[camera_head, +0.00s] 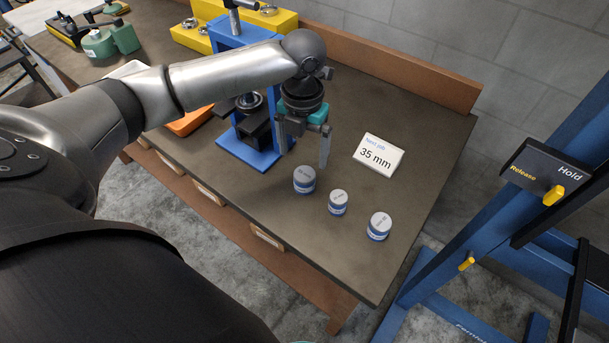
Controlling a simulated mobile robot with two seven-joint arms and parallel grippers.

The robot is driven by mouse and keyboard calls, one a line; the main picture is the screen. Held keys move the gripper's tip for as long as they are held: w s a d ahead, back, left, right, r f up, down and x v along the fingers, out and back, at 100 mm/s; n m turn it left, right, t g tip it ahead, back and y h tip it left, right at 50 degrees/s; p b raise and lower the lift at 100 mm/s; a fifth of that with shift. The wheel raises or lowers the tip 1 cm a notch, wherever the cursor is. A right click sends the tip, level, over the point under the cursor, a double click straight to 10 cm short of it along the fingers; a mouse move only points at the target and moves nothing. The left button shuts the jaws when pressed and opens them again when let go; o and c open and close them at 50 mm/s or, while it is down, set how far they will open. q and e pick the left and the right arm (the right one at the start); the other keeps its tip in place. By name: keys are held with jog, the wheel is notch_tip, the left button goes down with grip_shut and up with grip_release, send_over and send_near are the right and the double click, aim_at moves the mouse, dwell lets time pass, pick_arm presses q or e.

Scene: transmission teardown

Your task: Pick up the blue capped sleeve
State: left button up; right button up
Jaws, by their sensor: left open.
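Three short blue sleeves with light grey caps stand upright on the brown bench top (240,190). The left one (304,180) is nearest my gripper, a smaller one (338,203) is in the middle, and the third (379,227) is nearest the bench's right edge. The caps carry small print that I cannot read. My left gripper (304,158) is open and empty, its fingers pointing down just behind and above the left sleeve. It appears apart from the sleeves. My right gripper is out of view.
A white card (378,154) reading "35 mm" lies right of my gripper. A blue press (262,158) stands close on its left, with an orange tray (190,122) beyond. A yellow block (190,37) sits at the back. A blue frame (470,215) with a Hold/Release panel (547,172) stands right of the bench.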

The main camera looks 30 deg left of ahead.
aim_at(305, 173)
pick_arm(q)
jog(key=f, duration=0.5)
jog(key=f+b, duration=0.1)
jog(key=f, duration=0.1)
jog(key=shift+s+d+f, duration=0.1)
jog(key=shift+d+f, duration=0.1)
jog(key=shift+d, duration=0.05)
jog(key=shift+r, duration=0.1)
grip_shut()
dwell(0.5)
